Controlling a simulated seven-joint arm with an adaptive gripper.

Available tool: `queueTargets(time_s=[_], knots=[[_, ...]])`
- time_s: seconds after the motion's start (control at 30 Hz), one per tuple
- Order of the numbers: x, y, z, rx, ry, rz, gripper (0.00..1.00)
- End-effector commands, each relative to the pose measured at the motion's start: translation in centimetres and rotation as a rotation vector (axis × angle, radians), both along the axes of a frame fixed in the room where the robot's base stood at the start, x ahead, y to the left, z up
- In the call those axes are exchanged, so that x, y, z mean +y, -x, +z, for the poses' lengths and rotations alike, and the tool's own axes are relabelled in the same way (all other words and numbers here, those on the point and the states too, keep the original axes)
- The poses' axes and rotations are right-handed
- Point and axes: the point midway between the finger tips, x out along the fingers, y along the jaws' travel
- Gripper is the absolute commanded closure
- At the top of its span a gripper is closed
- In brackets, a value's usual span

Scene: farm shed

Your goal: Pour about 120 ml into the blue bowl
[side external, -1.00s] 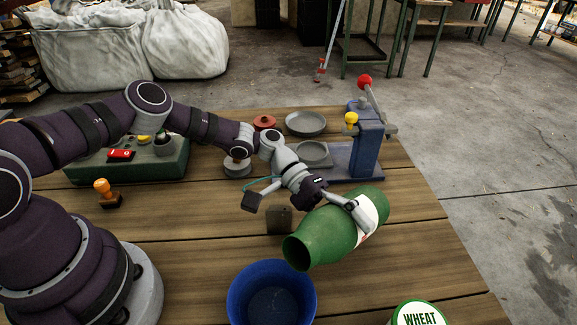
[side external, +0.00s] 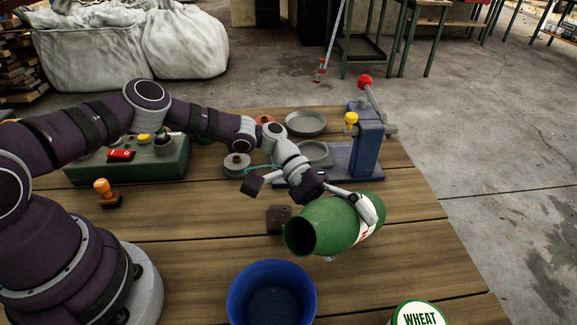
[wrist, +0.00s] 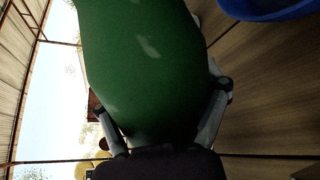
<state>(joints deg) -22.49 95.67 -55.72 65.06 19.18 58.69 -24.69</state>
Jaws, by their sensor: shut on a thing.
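My gripper (side external: 350,200) is shut on a green bottle-like container (side external: 328,224) with a white label, holding it above the table. The container lies nearly level, its dark open mouth facing left toward the camera side. The blue bowl (side external: 236,296) stands on the table below and left of the mouth; what shows of its inside is blue, with no contents I can make out. No stream shows at the mouth. In the wrist view the green container (wrist: 145,60) fills the middle between the fingers, and the blue bowl (wrist: 268,8) shows at top right.
A can marked WHEAT (side external: 418,314) stands at the front right. A blue press with a red knob (side external: 366,158) stands behind the container. A small dark block (side external: 278,219), a stamp (side external: 106,193), a green control box (side external: 125,165) and grey dishes (side external: 305,123) are on the wooden table.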

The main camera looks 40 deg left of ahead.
Motion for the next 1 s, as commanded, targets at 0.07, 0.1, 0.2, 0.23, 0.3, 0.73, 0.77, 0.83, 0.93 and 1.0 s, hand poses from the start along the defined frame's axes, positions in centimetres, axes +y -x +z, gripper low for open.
queueTargets(time_s=[0.07,0.1,0.2,0.23,0.3,0.73,0.77,0.83,0.93,1.0], knots=[[0.0,0.6,1.1,0.161,-0.011,-0.001,0.66],[0.1,1.1,1.7,0.261,-0.022,-0.002,0.66],[0.0,1.0,2.4,0.479,-0.043,-0.001,0.66],[-0.1,0.9,2.6,0.532,-0.049,-0.001,0.66],[-0.2,0.6,2.7,0.654,-0.064,-0.003,0.66],[-0.4,0.2,2.5,1.011,-0.111,-0.007,0.66],[-0.4,0.2,2.5,1.014,-0.111,-0.007,0.66],[-0.4,0.2,2.5,1.018,-0.112,-0.009,0.66],[-0.4,0.2,2.5,1.017,-0.112,-0.008,0.66],[-0.4,0.2,2.5,1.016,-0.112,-0.008,0.66]])
